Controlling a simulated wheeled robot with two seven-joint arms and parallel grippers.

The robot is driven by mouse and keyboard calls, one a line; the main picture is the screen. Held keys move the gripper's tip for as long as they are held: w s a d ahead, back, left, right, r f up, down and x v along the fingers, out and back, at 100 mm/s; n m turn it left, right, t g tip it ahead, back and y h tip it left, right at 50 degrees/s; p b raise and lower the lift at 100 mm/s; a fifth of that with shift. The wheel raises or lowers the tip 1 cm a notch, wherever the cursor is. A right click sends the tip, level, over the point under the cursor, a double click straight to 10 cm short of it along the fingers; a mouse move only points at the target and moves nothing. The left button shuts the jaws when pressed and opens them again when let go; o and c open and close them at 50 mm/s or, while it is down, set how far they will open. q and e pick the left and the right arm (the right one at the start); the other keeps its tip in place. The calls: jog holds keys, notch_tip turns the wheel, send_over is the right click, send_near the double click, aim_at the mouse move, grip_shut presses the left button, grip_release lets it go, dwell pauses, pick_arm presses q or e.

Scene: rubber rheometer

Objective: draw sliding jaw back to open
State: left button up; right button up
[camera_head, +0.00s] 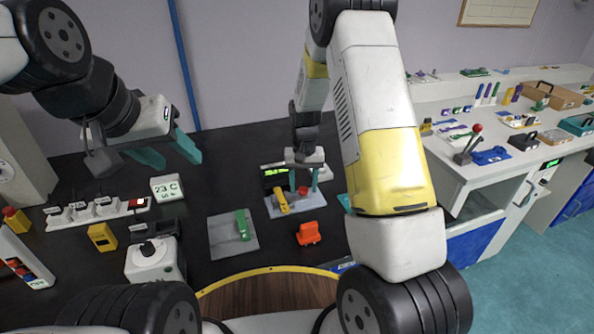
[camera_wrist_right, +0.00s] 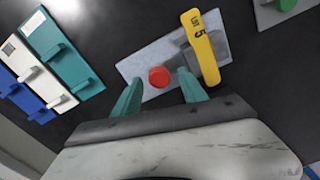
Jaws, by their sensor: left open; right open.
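A light grey plate (camera_head: 273,207) carries a red round knob (camera_head: 303,191) and a yellow bar (camera_head: 281,201). In the right wrist view the knob (camera_wrist_right: 159,77) stands beside the yellow bar (camera_wrist_right: 202,45), which bears the mark "5" and a grey block. I cannot tell which part is the sliding jaw. My right gripper (camera_head: 303,182) is open above this plate; its teal fingertips (camera_wrist_right: 158,84) lie on either side of the knob in the wrist view. Contact cannot be told. My left gripper (camera_head: 168,155) is open and empty, raised at the left over the black table.
A grey plate with a green piece (camera_head: 243,225) and an orange clamp-like object (camera_head: 308,234) stand close by. Teal, white and blue holders (camera_wrist_right: 72,65) lie left in the wrist view. A power strip (camera_head: 97,211) lies left.

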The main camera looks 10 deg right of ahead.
grip_shut()
dwell(1.4)
